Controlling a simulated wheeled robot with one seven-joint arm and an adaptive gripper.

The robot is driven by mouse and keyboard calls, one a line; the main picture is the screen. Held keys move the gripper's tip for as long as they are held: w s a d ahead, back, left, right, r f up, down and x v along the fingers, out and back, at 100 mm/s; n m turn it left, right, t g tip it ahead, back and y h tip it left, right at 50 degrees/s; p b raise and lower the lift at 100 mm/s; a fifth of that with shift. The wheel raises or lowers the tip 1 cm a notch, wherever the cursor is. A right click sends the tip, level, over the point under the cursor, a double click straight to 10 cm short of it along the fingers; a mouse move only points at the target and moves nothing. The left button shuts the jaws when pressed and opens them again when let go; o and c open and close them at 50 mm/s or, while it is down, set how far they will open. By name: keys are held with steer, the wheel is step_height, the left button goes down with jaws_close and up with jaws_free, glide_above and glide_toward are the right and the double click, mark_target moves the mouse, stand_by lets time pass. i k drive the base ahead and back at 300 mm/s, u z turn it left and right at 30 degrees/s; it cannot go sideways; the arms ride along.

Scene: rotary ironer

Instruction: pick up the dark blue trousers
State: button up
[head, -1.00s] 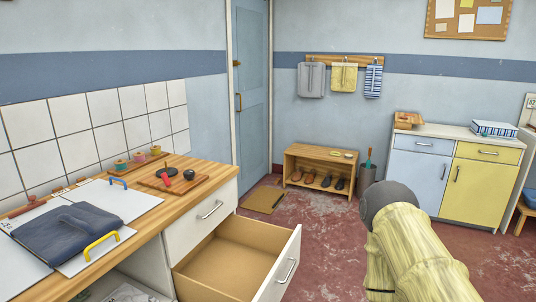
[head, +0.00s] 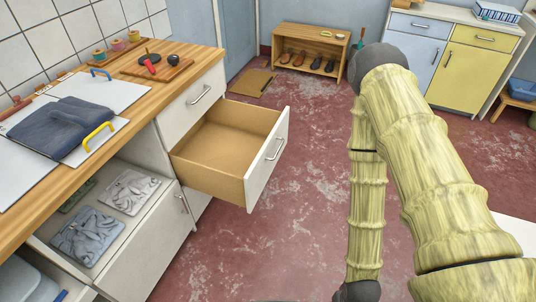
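A folded dark blue garment (head: 62,126), which looks like the trousers, lies on a white board (head: 30,172) on the wooden counter at left in the head view. A yellow handle (head: 98,136) stands at its right side. A second blue-grey folded cloth (head: 88,236) lies on the open shelf under the counter. My arm, in a pale yellow sleeve, fills the right side of the view and bends down. My gripper is out of view, so its state is hidden.
An open, empty drawer (head: 226,150) juts out from the counter over the floor. A grey folded cloth (head: 130,191) lies on the shelf. A wooden board (head: 158,66) sits further back on the counter. The red floor (head: 285,235) is clear in the middle.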

mark_target(55, 129)
steer(key=u, duration=0.35)
steer(key=k, duration=0.45)
steer(key=u, duration=0.85)
steer(key=i, duration=0.5)
steer(key=k, duration=0.5)
steer(key=u, duration=0.2)
steer(key=i, duration=0.45)
steer(key=u, duration=0.1)
